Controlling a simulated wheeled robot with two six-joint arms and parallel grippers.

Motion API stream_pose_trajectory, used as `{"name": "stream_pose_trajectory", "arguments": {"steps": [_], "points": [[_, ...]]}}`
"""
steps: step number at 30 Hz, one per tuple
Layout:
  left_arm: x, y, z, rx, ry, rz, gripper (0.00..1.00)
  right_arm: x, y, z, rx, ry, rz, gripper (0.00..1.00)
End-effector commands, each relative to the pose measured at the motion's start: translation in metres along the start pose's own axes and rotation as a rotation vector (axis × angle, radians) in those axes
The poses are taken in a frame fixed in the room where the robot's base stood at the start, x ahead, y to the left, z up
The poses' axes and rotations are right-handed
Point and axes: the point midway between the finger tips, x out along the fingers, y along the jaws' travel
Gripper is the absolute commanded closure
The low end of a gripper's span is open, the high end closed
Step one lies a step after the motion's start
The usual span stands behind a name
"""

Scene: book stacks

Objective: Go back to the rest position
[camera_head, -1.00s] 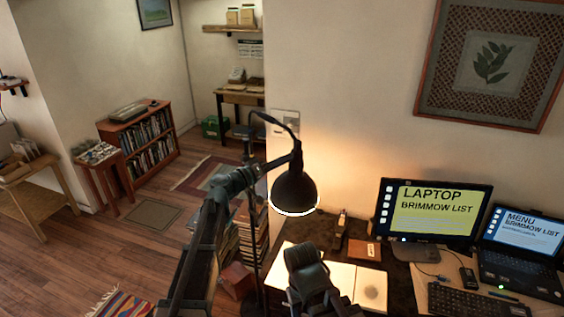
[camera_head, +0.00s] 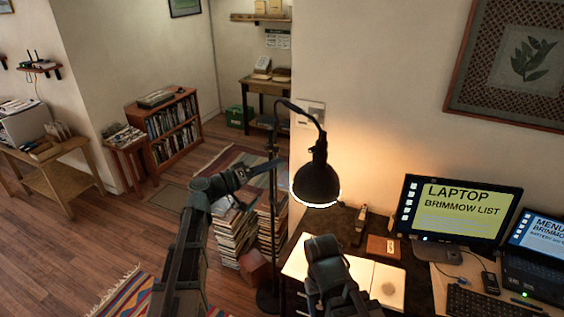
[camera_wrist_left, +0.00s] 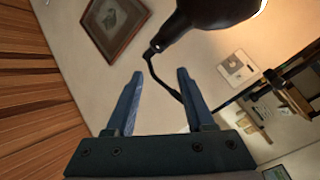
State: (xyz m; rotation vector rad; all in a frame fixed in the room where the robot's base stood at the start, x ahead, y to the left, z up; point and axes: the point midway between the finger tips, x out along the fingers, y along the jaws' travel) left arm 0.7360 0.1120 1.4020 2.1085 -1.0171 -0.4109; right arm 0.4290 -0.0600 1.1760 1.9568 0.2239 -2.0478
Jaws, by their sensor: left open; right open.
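My left arm comes up from the bottom left of the head view and bends toward the lamp. Its gripper (camera_head: 264,167) is beside the lamp's pole. In the left wrist view the same gripper (camera_wrist_left: 160,73) has its two blue-grey fingers apart with nothing between them. My right arm (camera_head: 326,262) shows as a dark folded link over the desk at bottom centre. Its fingers cannot be made out.
The desk holds an open book (camera_head: 388,285), a monitor (camera_head: 462,212) and a laptop (camera_head: 538,238) on the right. Stacks of books (camera_head: 233,238) stand on the floor behind my left arm. A bookcase (camera_head: 172,135) and side table (camera_head: 62,180) stand further left. Wooden floor (camera_head: 90,255) there is clear.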

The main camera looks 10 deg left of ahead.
Motion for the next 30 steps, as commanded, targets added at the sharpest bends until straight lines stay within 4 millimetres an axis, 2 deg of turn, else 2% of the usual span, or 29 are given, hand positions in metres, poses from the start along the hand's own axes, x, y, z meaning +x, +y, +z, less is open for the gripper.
{"name": "stream_pose_trajectory", "arguments": {"steps": [13, 16, 17, 20, 24, 28, 30], "points": [[-0.005, 0.0, 0.002, 0.0, -0.004, 0.0, 0.46, 0.001, 0.0, 0.0, 0.0, 0.0, 0.0, 0.39], [-0.001, -0.002, 0.021, 0.001, -0.045, -0.007, 0.46, 0.008, -0.001, -0.001, 0.0, 0.0, 0.0, 0.39], [0.001, -0.003, 0.032, 0.001, -0.07, -0.012, 0.46, 0.011, -0.001, -0.001, 0.0, 0.0, 0.0, 0.39], [0.01, -0.008, 0.09, 0.003, -0.204, -0.046, 0.46, 0.028, -0.003, -0.002, -0.001, 0.0, 0.0, 0.39], [0.012, -0.02, 0.195, 0.01, -0.461, -0.137, 0.46, 0.057, -0.005, -0.004, -0.002, 0.001, 0.001, 0.39], [-0.005, -0.037, 0.288, 0.024, -0.704, -0.267, 0.46, 0.084, -0.008, -0.005, -0.003, 0.001, 0.001, 0.39], [-0.022, -0.049, 0.336, 0.039, -0.835, -0.359, 0.46, 0.1, -0.009, -0.006, -0.004, 0.002, 0.002, 0.39]]}}
